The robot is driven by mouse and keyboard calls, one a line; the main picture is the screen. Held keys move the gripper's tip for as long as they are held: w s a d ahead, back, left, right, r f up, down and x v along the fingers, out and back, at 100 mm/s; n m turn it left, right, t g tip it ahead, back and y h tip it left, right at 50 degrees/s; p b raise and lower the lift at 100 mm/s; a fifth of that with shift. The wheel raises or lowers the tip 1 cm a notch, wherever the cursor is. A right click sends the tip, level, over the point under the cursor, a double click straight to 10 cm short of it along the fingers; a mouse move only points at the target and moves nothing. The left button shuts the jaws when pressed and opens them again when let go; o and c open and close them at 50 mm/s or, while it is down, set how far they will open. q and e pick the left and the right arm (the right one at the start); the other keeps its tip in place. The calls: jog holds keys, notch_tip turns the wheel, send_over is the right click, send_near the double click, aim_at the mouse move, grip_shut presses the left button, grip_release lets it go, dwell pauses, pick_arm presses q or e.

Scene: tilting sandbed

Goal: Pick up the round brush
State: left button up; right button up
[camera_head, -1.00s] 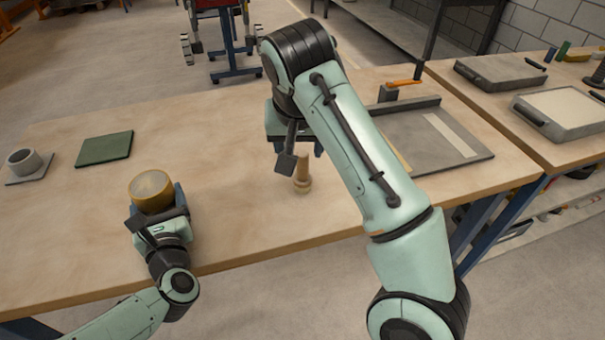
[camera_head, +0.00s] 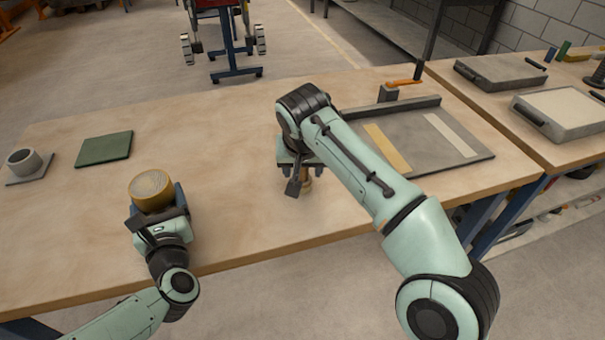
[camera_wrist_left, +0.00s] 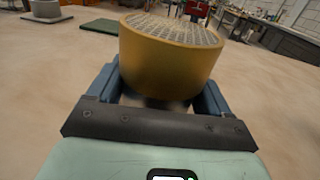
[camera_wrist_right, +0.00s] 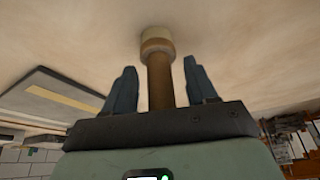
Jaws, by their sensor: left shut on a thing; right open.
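The round brush (camera_head: 307,184) stands upright on the wooden table, partly hidden behind my right gripper in the head view. In the right wrist view the brush (camera_wrist_right: 158,75) has a brown wooden handle and a pale round end touching the table. My right gripper (camera_wrist_right: 160,84) is open, with one finger on either side of the handle and gaps showing on both sides. My left gripper (camera_wrist_left: 160,92) is shut on a yellow cylinder (camera_wrist_left: 170,48) with a mesh-like top, which also shows in the head view (camera_head: 152,190).
A grey tray (camera_head: 462,160) with two pale strips lies right of the right arm, with an orange-handled tool (camera_head: 403,83) behind it. A green mat (camera_head: 104,149) and a grey cup (camera_head: 24,162) are at the left. The table between the mat and right gripper is clear.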

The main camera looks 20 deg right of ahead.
jog(key=c, duration=0.8)
jog(key=shift+c, duration=0.3)
